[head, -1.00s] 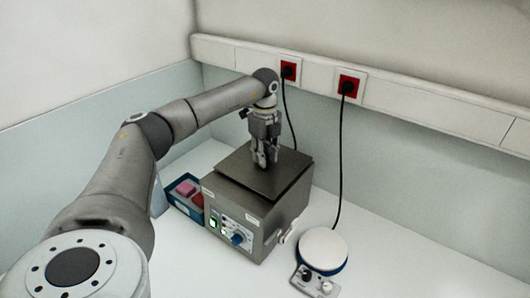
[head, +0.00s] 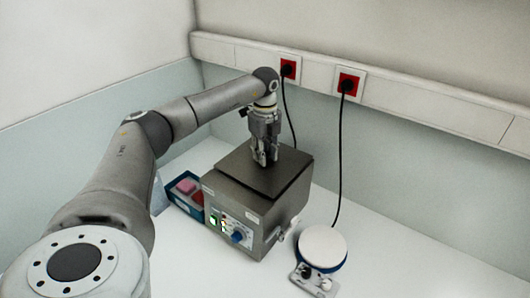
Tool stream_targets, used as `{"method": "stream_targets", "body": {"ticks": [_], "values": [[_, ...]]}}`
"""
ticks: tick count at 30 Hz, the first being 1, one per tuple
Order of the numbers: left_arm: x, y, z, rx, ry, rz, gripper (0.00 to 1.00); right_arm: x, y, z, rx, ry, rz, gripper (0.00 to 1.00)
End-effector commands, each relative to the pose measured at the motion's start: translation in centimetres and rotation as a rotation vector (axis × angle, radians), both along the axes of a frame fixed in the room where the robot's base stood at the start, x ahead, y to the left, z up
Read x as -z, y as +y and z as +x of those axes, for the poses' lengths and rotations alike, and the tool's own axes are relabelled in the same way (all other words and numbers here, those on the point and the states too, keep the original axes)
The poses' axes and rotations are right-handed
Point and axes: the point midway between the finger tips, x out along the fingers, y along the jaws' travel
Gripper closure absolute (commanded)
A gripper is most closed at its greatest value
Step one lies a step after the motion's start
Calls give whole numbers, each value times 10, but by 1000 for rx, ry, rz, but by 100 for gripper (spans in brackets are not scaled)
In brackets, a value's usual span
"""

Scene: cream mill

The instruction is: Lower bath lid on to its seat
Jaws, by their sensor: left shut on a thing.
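The bath (head: 233,218) is a grey metal box with a control panel on its front, standing on the white bench. Its dark flat lid (head: 285,180) lies level over the top of the box and looks flush with it; I cannot tell whether a thin gap is left at the back. My left gripper (head: 265,160) points straight down over the middle of the lid, with its fingers shut on the lid's handle. The handle itself is hidden between the fingers. My right gripper is not in view.
A blue tray (head: 171,194) with pink and red items stands left of the bath. A round white-topped device (head: 323,247) with knobs stands to the right. Black cables hang from red wall sockets (head: 347,84) behind. The bench at right is clear.

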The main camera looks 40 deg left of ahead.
Motion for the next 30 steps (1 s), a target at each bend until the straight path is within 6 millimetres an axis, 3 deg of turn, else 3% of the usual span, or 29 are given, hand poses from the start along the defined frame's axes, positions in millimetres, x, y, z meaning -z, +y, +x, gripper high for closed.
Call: {"method": "stream_targets", "body": {"ticks": [30], "values": [[4,0,1,0,-1,0,94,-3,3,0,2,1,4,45]]}}
